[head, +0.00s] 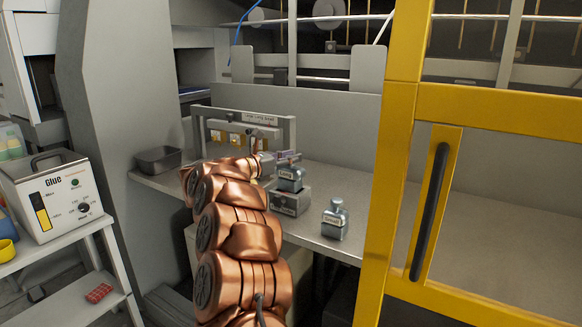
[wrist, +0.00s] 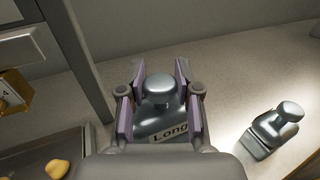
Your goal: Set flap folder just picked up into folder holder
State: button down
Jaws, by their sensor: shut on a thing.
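My gripper (wrist: 158,92) is shut on a grey metal flap folder (wrist: 160,118) with a round knob on top and a label reading "Long". In the head view my gripper (head: 288,160) is small, and the held folder (head: 290,182) looks upright. Directly below it is a grey labelled block (head: 290,201), which may be the folder holder. I cannot tell whether the folder touches the block or is seated in it. A second, similar metal folder (head: 335,219) stands apart to the right; it also shows in the wrist view (wrist: 272,132).
A grey frame (head: 291,130) with a label and brass parts stands behind my gripper. A metal tray (head: 158,160) is at the bench's left end. A yellow door frame (head: 399,130) stands at the right front. Bench space (head: 345,185) behind the second folder is clear. A glue unit (head: 60,197) is far left.

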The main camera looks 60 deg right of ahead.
aim_at(288, 167)
jog(key=shift+f, duration=1.45)
jog(key=shift+f, duration=0.2)
jog(key=c, duration=0.8)
grip_release()
jog(key=shift+r, duration=0.2)
jog(key=b+v, duration=0.1)
jog(key=v, duration=1.1)
jog(key=shift+b, duration=0.4)
jog(key=shift+w, duration=0.1)
